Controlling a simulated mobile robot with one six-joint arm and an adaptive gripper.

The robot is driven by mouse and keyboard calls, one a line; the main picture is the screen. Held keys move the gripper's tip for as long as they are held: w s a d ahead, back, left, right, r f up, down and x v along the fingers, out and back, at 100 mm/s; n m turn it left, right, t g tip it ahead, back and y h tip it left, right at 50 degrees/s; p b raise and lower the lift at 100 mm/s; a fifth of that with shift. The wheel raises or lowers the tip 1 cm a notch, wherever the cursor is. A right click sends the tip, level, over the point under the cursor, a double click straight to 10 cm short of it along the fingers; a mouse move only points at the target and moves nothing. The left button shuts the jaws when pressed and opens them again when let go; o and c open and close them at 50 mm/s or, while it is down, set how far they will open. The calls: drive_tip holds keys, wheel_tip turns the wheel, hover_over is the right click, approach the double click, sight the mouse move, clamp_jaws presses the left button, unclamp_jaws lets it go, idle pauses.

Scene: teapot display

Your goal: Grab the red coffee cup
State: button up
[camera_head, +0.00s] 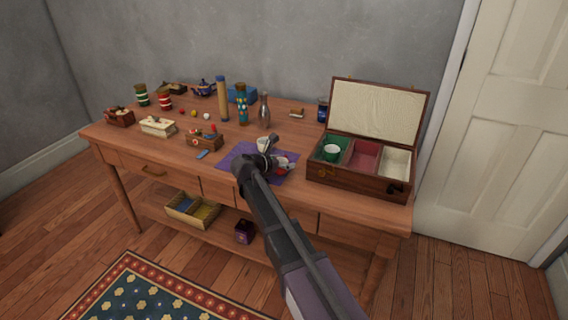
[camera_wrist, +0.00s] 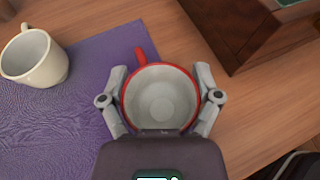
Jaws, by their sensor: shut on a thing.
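The red coffee cup (camera_wrist: 160,95) is between my gripper's two fingers in the wrist view, seen from above. It has a red rim, a pale inside and a red handle at its upper left. My gripper (camera_wrist: 161,98) is shut on its sides. The cup is at the right edge of the purple mat (camera_wrist: 60,130); I cannot tell whether it touches the table. In the head view my gripper (camera_head: 274,163) is over the mat and hides most of the cup, with a bit of red (camera_head: 282,171) showing.
A cream cup (camera_wrist: 40,62) stands on the mat left of my gripper. An open wooden box (camera_head: 358,189) with green, red and cream compartments stands close on the right; a cup (camera_head: 331,153) sits in the green one. Several jars and small boxes fill the table's back and left.

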drive_tip(key=shift+r+p, duration=1.45)
drive_tip(key=shift+r, duration=0.1)
drive_tip(key=s+d+r+p, duration=0.1)
drive_tip(key=s+d, duration=0.1)
drive_tip(key=s, duration=1.4)
drive_tip(key=shift+d+r+p, duration=0.25)
drive_tip(key=shift+r+p, duration=0.1)
